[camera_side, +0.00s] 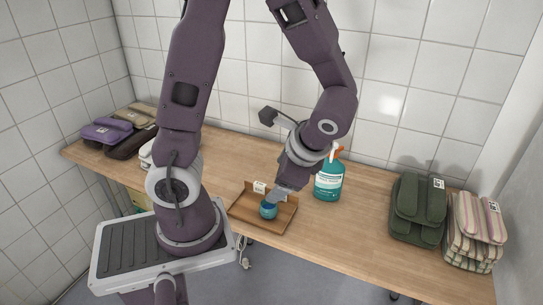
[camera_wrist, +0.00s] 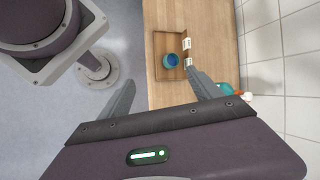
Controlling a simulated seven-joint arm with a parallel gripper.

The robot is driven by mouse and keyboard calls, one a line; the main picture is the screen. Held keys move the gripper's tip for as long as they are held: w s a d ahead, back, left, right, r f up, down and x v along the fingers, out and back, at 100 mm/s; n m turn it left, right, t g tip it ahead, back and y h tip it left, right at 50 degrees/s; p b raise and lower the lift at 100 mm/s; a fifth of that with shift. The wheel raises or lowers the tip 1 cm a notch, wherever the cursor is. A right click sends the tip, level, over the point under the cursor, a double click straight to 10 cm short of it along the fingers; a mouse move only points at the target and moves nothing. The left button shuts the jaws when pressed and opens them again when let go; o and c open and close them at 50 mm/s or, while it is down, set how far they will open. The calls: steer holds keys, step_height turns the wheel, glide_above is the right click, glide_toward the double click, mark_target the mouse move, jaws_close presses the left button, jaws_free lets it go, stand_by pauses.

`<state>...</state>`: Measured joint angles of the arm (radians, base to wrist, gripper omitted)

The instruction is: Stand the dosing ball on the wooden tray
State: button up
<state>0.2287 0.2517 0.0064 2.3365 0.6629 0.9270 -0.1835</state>
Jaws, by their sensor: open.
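The dosing ball (camera_side: 268,210) is a small teal-blue cup-like ball with a dark blue top. It rests on the wooden tray (camera_side: 245,211), near the tray's front middle, and looks upright. In the wrist view the ball (camera_wrist: 171,60) sits on the tray (camera_wrist: 160,74) beyond my fingertips, with nothing between the fingers. My gripper (camera_side: 277,194) is just above and behind the ball in the side view, and overlaps its upper edge there. In the wrist view my gripper (camera_wrist: 160,76) has its two fingers spread wide, apart from the ball.
Small white labelled items (camera_side: 260,187) stand at the tray's back edge. A teal spray bottle (camera_side: 328,180) stands right of the tray. Folded green (camera_side: 418,208) and striped (camera_side: 475,230) cloth stacks lie at the right, more stacks (camera_side: 107,132) at the far left. The tiled wall closes the back.

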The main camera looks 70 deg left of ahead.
steer(key=s+d+r+n+t+h, duration=0.2)
steer(key=d+r+n+t+h, duration=0.1)
steer(key=r, duration=0.3)
steer(key=s+d+r+n+t+h, duration=0.3)
steer(key=d+r, duration=0.2)
steer(key=r, duration=0.1)
steer(key=shift+d+r+t, duration=0.25)
steer(key=shift+r+t, duration=0.1)
steer(key=shift+t, duration=0.05)
